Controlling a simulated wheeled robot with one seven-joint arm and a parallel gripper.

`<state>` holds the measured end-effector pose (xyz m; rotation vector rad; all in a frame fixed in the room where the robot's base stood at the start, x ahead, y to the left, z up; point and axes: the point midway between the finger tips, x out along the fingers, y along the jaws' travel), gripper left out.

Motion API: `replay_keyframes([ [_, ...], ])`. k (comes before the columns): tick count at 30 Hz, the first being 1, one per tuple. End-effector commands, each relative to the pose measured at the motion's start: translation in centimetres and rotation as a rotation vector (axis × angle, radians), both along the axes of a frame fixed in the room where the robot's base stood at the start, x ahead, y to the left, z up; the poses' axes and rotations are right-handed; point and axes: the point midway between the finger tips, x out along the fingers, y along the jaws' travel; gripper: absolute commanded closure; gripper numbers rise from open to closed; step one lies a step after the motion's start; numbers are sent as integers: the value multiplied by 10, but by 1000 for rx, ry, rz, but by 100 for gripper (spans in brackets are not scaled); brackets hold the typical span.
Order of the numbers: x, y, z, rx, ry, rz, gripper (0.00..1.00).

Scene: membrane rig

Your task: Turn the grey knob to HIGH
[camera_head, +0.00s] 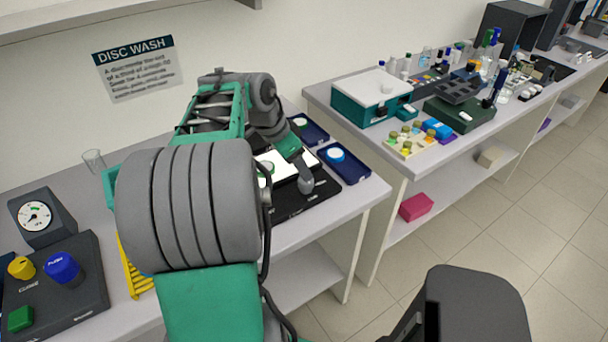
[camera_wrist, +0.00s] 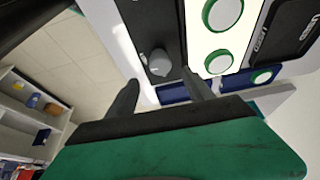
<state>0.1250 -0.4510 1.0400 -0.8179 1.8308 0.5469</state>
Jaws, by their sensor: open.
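The grey knob (camera_wrist: 159,66) stands on the black panel (camera_wrist: 161,22) beside a lit white plate in the wrist view. In the head view the knob (camera_head: 306,184) shows near the front right of the panel (camera_head: 290,208). My gripper (camera_wrist: 160,77) is open and empty, with a fingertip to either side of the knob in the picture. I cannot tell whether the fingers touch it. In the head view my arm hides much of the panel, and the fingers are not clear. The knob's pointer and HIGH mark cannot be read.
White discs with green rims (camera_wrist: 219,62) lie on the lit plate. Blue trays (camera_head: 358,178) with discs stand right of the panel. A gauge (camera_head: 35,216) and a box with a blue button (camera_head: 62,267) are at left. A second bench (camera_head: 450,150) holds lab items.

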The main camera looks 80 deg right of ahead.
Motion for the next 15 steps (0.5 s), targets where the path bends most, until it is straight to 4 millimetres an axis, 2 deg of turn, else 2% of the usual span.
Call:
replay_keyframes([
  [3,-6,-5,-22,4,2,2,39],
  [9,-14,-15,-53,3,1,4,39],
  [15,-15,-18,-60,0,-2,7,39],
])
